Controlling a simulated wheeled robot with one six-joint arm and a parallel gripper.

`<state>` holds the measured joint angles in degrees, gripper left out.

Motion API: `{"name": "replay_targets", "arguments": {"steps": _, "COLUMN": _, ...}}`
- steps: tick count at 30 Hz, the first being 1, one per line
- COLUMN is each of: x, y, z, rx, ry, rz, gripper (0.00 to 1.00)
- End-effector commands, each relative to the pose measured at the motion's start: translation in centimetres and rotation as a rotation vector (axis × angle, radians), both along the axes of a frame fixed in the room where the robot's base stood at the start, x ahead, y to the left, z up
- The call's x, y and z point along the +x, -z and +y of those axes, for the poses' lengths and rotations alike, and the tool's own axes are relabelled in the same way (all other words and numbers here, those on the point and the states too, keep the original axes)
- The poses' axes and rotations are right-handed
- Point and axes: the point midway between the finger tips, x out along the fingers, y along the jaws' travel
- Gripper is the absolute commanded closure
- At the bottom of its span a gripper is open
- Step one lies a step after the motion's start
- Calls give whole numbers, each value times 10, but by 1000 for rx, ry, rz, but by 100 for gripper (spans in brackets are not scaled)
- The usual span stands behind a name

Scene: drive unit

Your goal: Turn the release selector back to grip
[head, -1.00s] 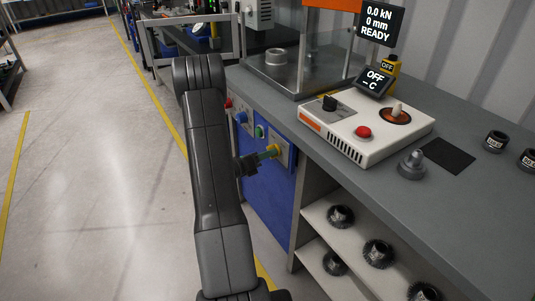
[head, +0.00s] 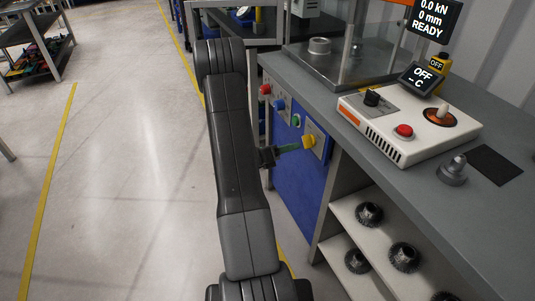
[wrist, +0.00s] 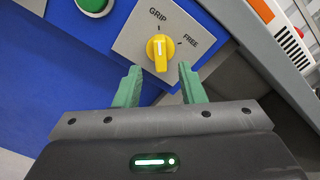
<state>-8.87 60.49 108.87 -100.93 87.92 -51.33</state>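The release selector is a yellow knob (wrist: 160,52) on a grey plate (wrist: 128,45) in the wrist view. Its white pointer line points up at the GRIP tick, away from the FREE tick at its right. The knob also shows in the head view (head: 309,141) on the blue front of the bench. My gripper (wrist: 160,67) is open, with one green finger on each side below the knob. The fingers look clear of the knob and hold nothing. In the head view my gripper (head: 297,147) stands just left of the knob.
Green (head: 296,121), blue (head: 279,104) and red (head: 265,89) controls sit left of the selector. A white control box (head: 410,128) stands on the grey benchtop. Open shelves with several dark toothed parts lie below right. Open floor lies to the left.

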Motion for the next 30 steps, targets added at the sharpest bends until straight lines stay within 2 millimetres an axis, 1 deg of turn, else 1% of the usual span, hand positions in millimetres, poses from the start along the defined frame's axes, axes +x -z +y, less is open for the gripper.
{"name": "replay_targets", "arguments": {"steps": 1, "x": -3, "y": 0, "z": 11, "rx": -1, "ry": -6, "rz": 1, "gripper": 64}}
{"name": "replay_targets", "arguments": {"steps": 6, "x": -13, "y": 0, "z": 40, "rx": -1, "ry": -6, "rz": 1, "gripper": 64}}
{"name": "replay_targets", "arguments": {"steps": 9, "x": -19, "y": 0, "z": 54, "rx": 0, "ry": -4, "rz": 0, "gripper": 64}}
{"name": "replay_targets", "arguments": {"steps": 13, "x": -24, "y": 0, "z": 69, "rx": 0, "ry": -4, "rz": 0, "gripper": 64}}
{"name": "replay_targets", "arguments": {"steps": 19, "x": -29, "y": 0, "z": 80, "rx": 0, "ry": -1, "rz": 1, "gripper": 64}}
{"name": "replay_targets", "arguments": {"steps": 30, "x": -30, "y": 0, "z": 81, "rx": 0, "ry": 0, "rz": 1, "gripper": 64}}
